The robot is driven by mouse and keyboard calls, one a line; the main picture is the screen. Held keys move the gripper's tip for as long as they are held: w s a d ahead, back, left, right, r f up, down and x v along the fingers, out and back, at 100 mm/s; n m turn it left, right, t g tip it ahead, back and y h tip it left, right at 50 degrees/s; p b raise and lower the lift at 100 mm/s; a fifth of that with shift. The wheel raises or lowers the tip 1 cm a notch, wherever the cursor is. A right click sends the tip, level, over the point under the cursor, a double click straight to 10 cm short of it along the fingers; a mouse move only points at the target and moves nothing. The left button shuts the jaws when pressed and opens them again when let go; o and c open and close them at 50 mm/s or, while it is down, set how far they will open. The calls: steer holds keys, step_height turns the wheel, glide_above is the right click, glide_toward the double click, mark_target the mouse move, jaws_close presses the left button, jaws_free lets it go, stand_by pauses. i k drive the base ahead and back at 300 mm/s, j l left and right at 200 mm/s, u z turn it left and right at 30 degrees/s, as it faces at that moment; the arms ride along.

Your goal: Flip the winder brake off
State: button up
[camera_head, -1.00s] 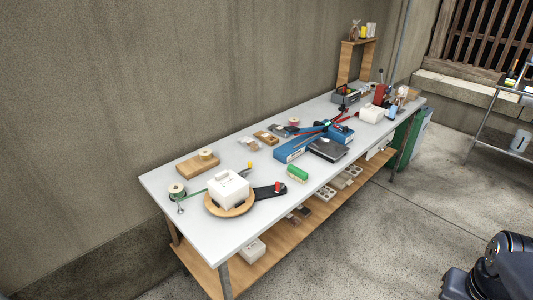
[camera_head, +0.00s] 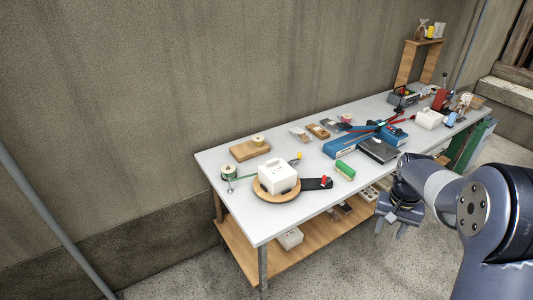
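A round wooden turntable (camera_head: 262,193) stands near the left front of the table, with a white box (camera_head: 277,177) on it. A green ribbon spool (camera_head: 229,173) is to the left, and a yellow-tipped crank (camera_head: 298,156) is behind the box. I cannot tell for sure which part is the winder brake, nor its position. My gripper (camera_head: 391,231) is open and empty, pointing down off the table's front edge, right of these parts.
The grey table (camera_head: 240,220) runs away to the right against a wall. A green block (camera_head: 345,170), a blue tool (camera_head: 342,146) and a dark flat device (camera_head: 379,151) lie along it. Boxes stand on the lower shelf (camera_head: 263,265). The near left tabletop is clear.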

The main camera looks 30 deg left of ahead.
mark_target(291, 162)
steer(key=i+j+u, duration=0.2)
steer(key=i+u, duration=0.25)
steer(key=i, duration=0.2)
steer(key=i+u, duration=0.45)
steer(key=i, duration=0.15)
steer(key=i+l, duration=0.1)
steer(key=i, duration=0.2)
